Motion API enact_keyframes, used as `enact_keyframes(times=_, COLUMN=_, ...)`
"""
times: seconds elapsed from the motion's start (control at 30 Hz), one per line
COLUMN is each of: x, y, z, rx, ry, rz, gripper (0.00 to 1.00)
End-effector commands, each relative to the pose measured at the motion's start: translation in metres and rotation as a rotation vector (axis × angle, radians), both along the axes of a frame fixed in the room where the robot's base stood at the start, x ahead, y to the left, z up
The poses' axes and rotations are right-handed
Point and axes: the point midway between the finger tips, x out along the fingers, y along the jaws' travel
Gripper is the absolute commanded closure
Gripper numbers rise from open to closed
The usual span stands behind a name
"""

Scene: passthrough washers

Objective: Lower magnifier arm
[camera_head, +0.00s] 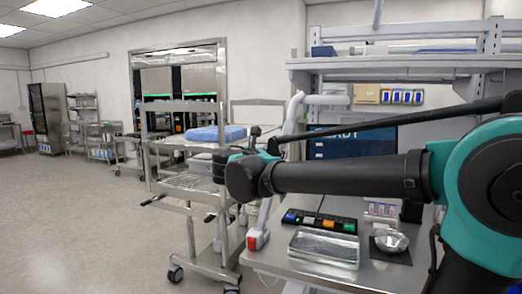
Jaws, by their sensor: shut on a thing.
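A white jointed arm (294,113), which looks like the magnifier arm, reaches left above the workbench and bends steeply down. Its lower end passes behind my gripper (265,142), and I cannot make out a lens. My gripper is dark and small in view, beyond my teal and black wrist. It is shut at the lower part of the white arm. The exact grip point is hidden by my own wrist and links.
The steel workbench (285,262) holds a metal tray (324,248), a strip of coloured buttons (320,221) and a shiny bowl (390,240). A screen (345,142) stands behind my arm. A wheeled cart (185,184) with a blue pack (215,134) stands left. The left floor is clear.

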Motion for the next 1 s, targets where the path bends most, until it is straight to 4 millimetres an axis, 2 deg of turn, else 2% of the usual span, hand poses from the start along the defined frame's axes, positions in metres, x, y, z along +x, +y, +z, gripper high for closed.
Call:
enact_keyframes(times=0.03, x=-0.007, y=-0.018, z=-0.005, rx=0.041, ry=-0.013, rz=-0.006, gripper=1.00)
enact_keyframes(times=0.1, x=-0.014, y=-0.037, z=-0.013, rx=0.104, ry=-0.036, rz=-0.006, gripper=1.00)
enact_keyframes(times=0.27, x=-0.029, y=-0.079, z=-0.035, rx=0.247, ry=-0.089, rz=-0.006, gripper=1.00)
enact_keyframes(times=0.5, x=-0.050, y=-0.135, z=-0.079, rx=0.459, ry=-0.167, rz=-0.007, gripper=1.00)
enact_keyframes(times=0.73, x=-0.063, y=-0.173, z=-0.126, rx=0.639, ry=-0.232, rz=-0.007, gripper=1.00)
enact_keyframes(times=1.0, x=-0.072, y=-0.196, z=-0.167, rx=0.780, ry=-0.284, rz=-0.004, gripper=1.00)
